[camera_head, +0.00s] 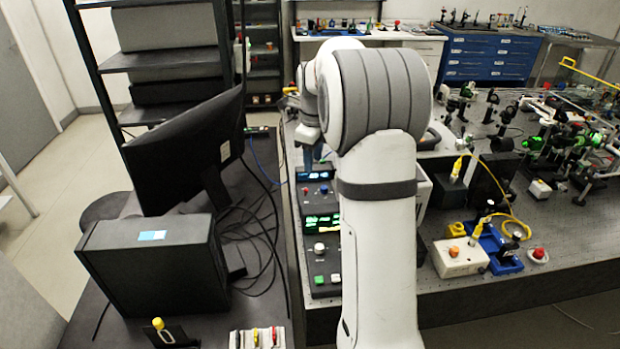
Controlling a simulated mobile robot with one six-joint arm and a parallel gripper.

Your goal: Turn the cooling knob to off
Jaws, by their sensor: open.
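Two dark control units stand at the bench's left edge, partly hidden by my arm. The far unit (315,174) has a blue-lit display, a red knob or button (306,190) and a blue one (323,189). The near unit (322,223) has a green display, a pale round knob (320,248), a green button (319,280) and a white button (335,279). Labels are too small to read, so I cannot tell which is the cooling knob or its setting. My gripper (312,156) is open, small and partly visible, pointing down just above or behind the far unit. No contact is visible.
A monitor (185,150) and a black box (155,268) with loose cables stand on the left desk. The optical bench (570,250) on the right carries a white box (460,257) with an orange button, a blue mount (495,246) and several optics.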

